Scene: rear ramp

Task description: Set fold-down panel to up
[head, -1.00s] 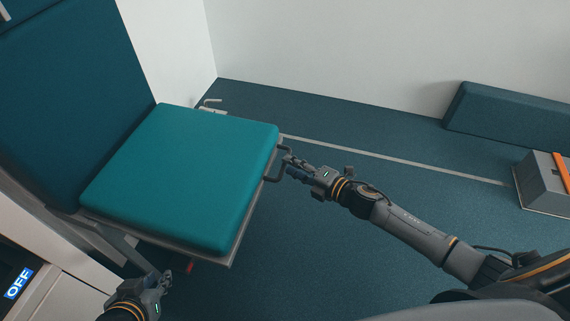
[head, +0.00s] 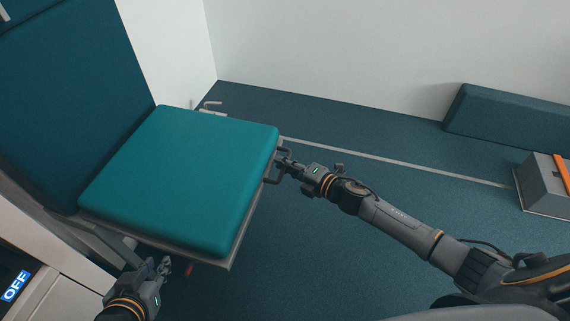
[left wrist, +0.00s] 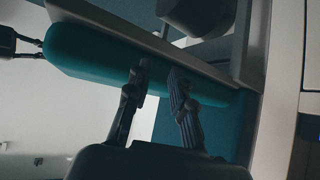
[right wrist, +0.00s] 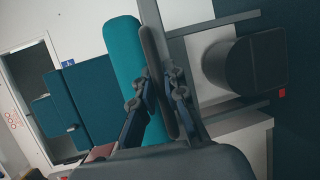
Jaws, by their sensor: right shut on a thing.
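The fold-down panel (head: 185,180) is a teal padded seat on a grey frame, lying about level in front of the dark teal backrest (head: 75,95). A dark handle (head: 272,178) sticks out from its right edge; it also shows in the right wrist view (right wrist: 151,45). My right gripper (head: 283,162) is shut on this handle. My left gripper (head: 158,265) is empty, below the panel's near edge, with its fingers apart. The left wrist view shows the panel's teal edge (left wrist: 95,55) beyond the open fingers (left wrist: 160,78).
A red piece (head: 188,269) shows under the panel's near edge. A white cabinet with an OFF display (head: 17,285) is at lower left. A grey box with an orange strip (head: 543,185) and a teal pad (head: 510,122) are at right. The floor between is clear.

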